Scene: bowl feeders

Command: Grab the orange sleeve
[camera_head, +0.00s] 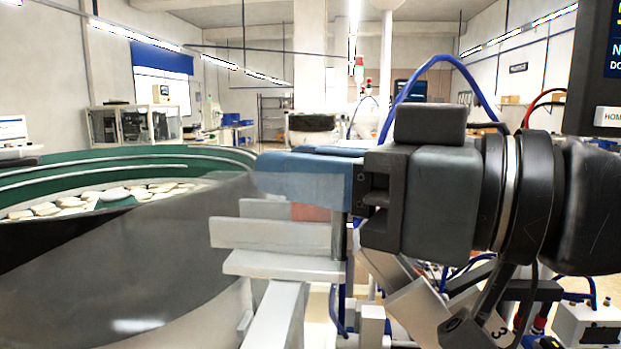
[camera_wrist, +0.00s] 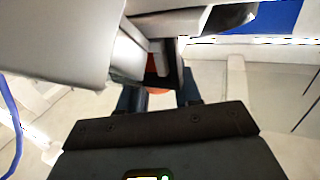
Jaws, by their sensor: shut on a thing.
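The orange sleeve shows in the wrist view as a small orange patch (camera_wrist: 158,91) between the two dark blue fingers of my gripper (camera_wrist: 160,84). Most of it is hidden by grey metal parts and the gripper body. In the head view, my gripper (camera_head: 268,176) points left, its blue fingers close together above a light grey rail. A dull reddish-orange patch (camera_head: 311,213) shows just below the fingers, behind the rail; it looks like part of the sleeve. My gripper is shut on the sleeve.
A large grey bowl feeder (camera_head: 130,265) with a green inner wall fills the left, holding several pale parts. The light grey rail (camera_head: 275,235) and its support stand close under my gripper. Blue cables and a screen (camera_head: 610,40) are at the right.

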